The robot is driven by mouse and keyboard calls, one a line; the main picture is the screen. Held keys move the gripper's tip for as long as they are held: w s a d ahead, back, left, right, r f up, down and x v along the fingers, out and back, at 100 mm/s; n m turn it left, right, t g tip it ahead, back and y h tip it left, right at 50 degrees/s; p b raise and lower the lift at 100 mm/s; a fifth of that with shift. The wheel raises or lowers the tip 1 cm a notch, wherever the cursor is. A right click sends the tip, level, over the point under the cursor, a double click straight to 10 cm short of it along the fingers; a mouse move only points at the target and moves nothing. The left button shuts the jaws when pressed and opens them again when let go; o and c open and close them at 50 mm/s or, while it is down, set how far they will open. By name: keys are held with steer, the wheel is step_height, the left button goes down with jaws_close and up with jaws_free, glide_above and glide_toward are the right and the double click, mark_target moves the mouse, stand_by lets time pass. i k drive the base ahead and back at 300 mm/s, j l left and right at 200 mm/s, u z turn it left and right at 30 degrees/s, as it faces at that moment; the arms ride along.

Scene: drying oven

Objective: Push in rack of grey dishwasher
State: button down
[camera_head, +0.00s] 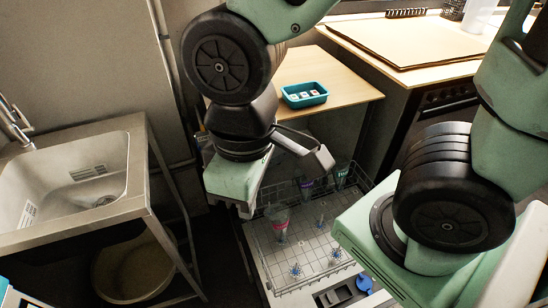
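The dishwasher rack (265,258) is a wire basket, pulled out over the lowered door (322,299) at the lower middle. It holds a clear tumbler (280,226), other glasses with purple and green marks at its back right, and several small blue-tipped parts. My gripper (284,187) is above the rack's back left, pointing down. Its two fingers look spread apart, with nothing visible between them. I cannot tell whether it touches the rack. My gripper and arm hide most of the dishwasher's body and the rack's back left.
A steel sink (128,205) stands at the left, with a round bin (135,268) beneath. A wooden counter (350,84) with a teal tray (304,95) is behind the rack. A dark oven-like unit (440,98) is at the right. A narrow floor strip lies left of the rack.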

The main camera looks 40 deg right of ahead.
mark_target(296, 272)
steer(key=k+j+z, duration=0.1)
steer(key=k+j, duration=0.7)
steer(key=k+l, duration=0.05)
steer(key=k, duration=0.05)
